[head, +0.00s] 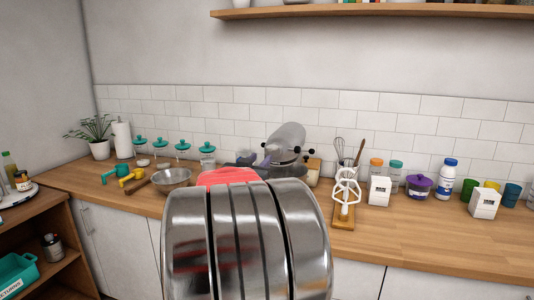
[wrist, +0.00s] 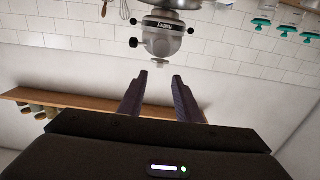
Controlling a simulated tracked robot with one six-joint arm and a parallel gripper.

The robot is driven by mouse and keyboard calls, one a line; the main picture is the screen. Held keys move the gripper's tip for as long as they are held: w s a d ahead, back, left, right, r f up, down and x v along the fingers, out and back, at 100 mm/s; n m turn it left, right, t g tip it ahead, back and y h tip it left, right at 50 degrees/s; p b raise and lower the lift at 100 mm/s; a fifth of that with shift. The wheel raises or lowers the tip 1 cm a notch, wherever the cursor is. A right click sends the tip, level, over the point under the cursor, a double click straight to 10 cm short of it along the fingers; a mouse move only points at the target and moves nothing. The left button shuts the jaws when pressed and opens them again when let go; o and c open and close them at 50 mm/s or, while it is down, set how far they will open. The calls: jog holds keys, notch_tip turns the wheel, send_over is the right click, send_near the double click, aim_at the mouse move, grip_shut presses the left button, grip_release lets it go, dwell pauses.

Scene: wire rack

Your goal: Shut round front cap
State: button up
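A grey stand mixer (head: 287,137) stands on the counter in the head view, partly hidden behind my own arm. In the wrist view, which is upside down, the mixer head (wrist: 163,32) faces me with a dark label band and black knobs at its sides. A small pale round piece (wrist: 160,62), which looks like the front cap, sticks out past the edge of the head. It appears swung away from the front face, but its hinge is too small to make out. My gripper (wrist: 160,76) is open and empty, its two dark fingers apart, with the round piece just beyond the tips.
The wooden counter (head: 440,235) holds a metal bowl (head: 171,179) on the left and a white whisk-like attachment (head: 346,186) on a board right of the mixer. Jars and canisters line the back. A wall shelf (head: 380,10) runs above.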

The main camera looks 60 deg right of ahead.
aim_at(269, 150)
jog(key=d, duration=0.2)
jog(key=w+d, duration=0.1)
jog(key=d, duration=0.5)
jog(key=shift+w, duration=0.15)
grip_shut()
dwell(0.3)
